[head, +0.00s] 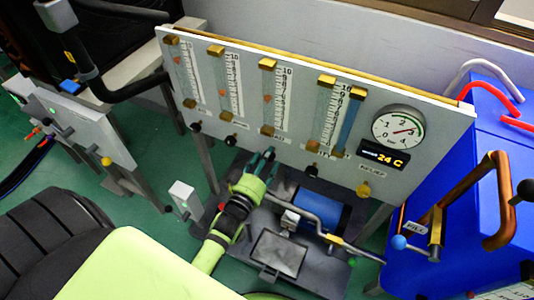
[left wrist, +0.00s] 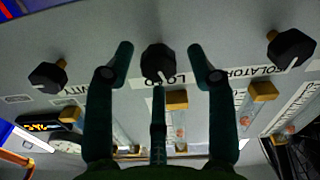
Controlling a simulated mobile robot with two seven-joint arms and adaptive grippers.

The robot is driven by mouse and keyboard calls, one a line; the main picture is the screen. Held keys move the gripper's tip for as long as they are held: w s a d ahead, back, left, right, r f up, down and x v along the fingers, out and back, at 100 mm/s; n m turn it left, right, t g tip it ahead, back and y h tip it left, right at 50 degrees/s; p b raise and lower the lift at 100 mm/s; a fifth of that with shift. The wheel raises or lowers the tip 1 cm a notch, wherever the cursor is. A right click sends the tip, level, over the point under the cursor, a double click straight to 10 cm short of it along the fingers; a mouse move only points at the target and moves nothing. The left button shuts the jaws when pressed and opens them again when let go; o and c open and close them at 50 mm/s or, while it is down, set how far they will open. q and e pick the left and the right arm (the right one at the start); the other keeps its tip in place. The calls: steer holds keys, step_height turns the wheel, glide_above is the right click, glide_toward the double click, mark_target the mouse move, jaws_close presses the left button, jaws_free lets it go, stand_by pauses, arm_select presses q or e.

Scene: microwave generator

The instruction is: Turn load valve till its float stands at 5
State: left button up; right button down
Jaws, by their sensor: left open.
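The load valve is a black knob (left wrist: 158,63) with a white mark, beside the label LOAD in the left wrist view. My left gripper (left wrist: 160,56) is open, with a finger on each side of the knob and a third finger below it; contact cannot be told. In the head view, my left gripper (head: 263,156) is at the panel's lower edge, below the third flow tube, and the knob is hidden or hard to make out there. The load flow tube (head: 268,92) has an orange float near mid-scale; its exact reading is too small to tell. My right gripper is not in view.
The white panel (head: 225,115) also carries a pressure gauge (head: 398,127) and a 24 C display (head: 383,156). A blue cabinet (head: 425,225) stands at right.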

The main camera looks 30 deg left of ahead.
arm_select(q)
steer(key=shift+w, duration=1)
steer(key=shift+c, duration=1.2)
jaws_close()
steer(key=shift+r+m, duration=0.2)
steer(key=shift+m, duration=0.2)
steer(key=shift+w+a+m+p, duration=0.1)
steer(key=shift+m+p, duration=0.35)
steer(key=shift+m, duration=0.35)
steer(key=shift+o, duration=1.2)
jaws_free()
steer(key=shift+r, duration=0.1)
steer(key=shift+f, duration=0.2)
steer(key=s, duration=1.2)
steer(key=shift+d, duration=0.4)
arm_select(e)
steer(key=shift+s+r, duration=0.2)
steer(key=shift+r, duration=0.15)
